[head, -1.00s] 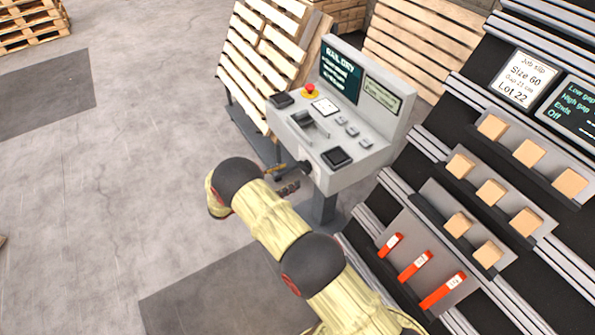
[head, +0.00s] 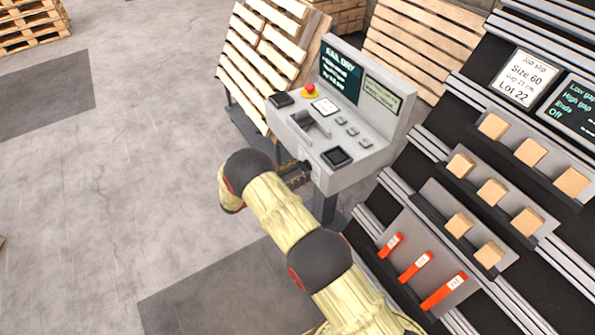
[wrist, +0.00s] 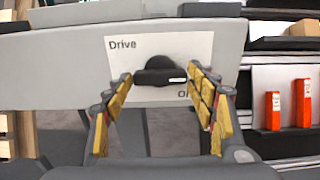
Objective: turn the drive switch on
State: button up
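The drive switch (wrist: 160,71) is a black rotary knob on a white plate (wrist: 200,46) marked "Drive", in the middle of the wrist view. Its handle lies level, with a white mark at its right end. Part of a label starting with "O" shows at the plate's lower right. My gripper (wrist: 160,92) is open, with yellow-padded fingers on either side of the knob. I cannot tell whether the fingertips touch it. In the head view my gripper (head: 296,174) is at the front face of the grey console (head: 355,172), mostly hidden by my arm; the knob is hidden there.
The console top holds a red emergency button (head: 310,91), small buttons and a screen (head: 341,74). A rack with wooden blocks (head: 490,192) and orange-red pieces (head: 415,265) stands close on the right. Pallets (head: 262,55) lean behind.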

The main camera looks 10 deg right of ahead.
jog(key=c, duration=0.6)
jog(key=shift+c, duration=0.3)
jog(key=shift+m, duration=0.4)
jog(key=m+b, duration=0.2)
jog(key=m, duration=0.1)
jog(key=shift+f, duration=0.1)
jog(key=m+b, duration=0.2)
jog(key=m, duration=0.1)
jog(key=shift+m, duration=0.3)
jog(key=m+b, duration=0.3)
jog(key=m, duration=0.3)
jog(key=shift+b, duration=0.3)
jog(key=shift+m+b, duration=1.2)
jog(key=shift+m, duration=1)
